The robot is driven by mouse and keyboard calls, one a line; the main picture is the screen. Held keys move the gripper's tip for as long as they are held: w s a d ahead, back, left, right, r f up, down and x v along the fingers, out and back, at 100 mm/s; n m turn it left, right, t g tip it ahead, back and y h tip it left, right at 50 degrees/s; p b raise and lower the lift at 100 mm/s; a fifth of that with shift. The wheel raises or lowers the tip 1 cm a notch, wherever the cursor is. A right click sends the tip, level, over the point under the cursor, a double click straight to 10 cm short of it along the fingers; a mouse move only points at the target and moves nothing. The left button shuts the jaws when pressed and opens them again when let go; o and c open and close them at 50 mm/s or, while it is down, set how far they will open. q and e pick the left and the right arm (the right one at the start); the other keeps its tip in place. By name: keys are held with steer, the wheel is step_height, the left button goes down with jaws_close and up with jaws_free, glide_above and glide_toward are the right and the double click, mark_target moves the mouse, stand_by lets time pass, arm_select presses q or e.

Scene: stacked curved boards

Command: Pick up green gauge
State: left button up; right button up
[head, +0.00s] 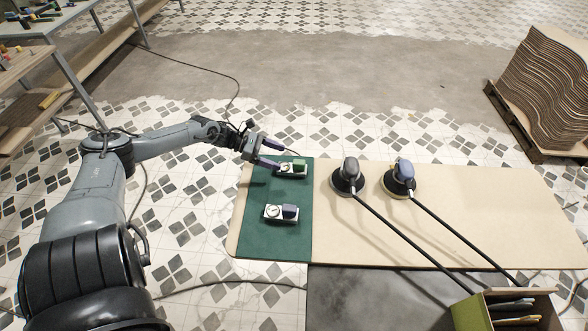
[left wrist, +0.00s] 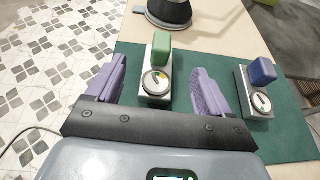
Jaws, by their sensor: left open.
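The green gauge (head: 298,167) is a small pale block with a round dial and a green top part. It stands on the green mat (head: 275,240) at the left end of the table. My left gripper (head: 276,155) is open beside it, its purple fingers reaching in from the left. In the left wrist view the green gauge (left wrist: 160,65) lies between and just beyond the two spread fingers of the left gripper (left wrist: 158,88). I cannot tell whether a finger touches it. My right gripper is in neither view.
A similar blue gauge (head: 289,212) stands on the mat nearer the front; it also shows in the left wrist view (left wrist: 260,75). Two corded sanders (head: 349,172) (head: 402,174) stand on the bare table (head: 480,220). A green box (head: 470,312) is at the lower right, and stacked curved boards (head: 545,85) are at the far right.

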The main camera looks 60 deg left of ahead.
mark_target(294, 164)
arm_select(q)
steer(key=shift+x, duration=1.05)
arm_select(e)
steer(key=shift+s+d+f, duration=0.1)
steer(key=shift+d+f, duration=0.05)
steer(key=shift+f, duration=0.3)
arm_select(q)
steer(key=shift+w+d+f+b, duration=0.35)
steer(key=shift+w+b, duration=0.05)
steer(key=shift+b, duration=0.05)
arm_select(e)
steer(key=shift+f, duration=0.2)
arm_select(q)
steer(key=shift+b+x, duration=0.3)
steer(key=shift+x, duration=1.7)
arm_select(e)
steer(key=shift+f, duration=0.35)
arm_select(q)
steer(key=shift+s+f, duration=0.1)
steer(key=shift+f, duration=0.1)
steer(key=shift+c, duration=0.5)
steer(key=c, duration=1.2)
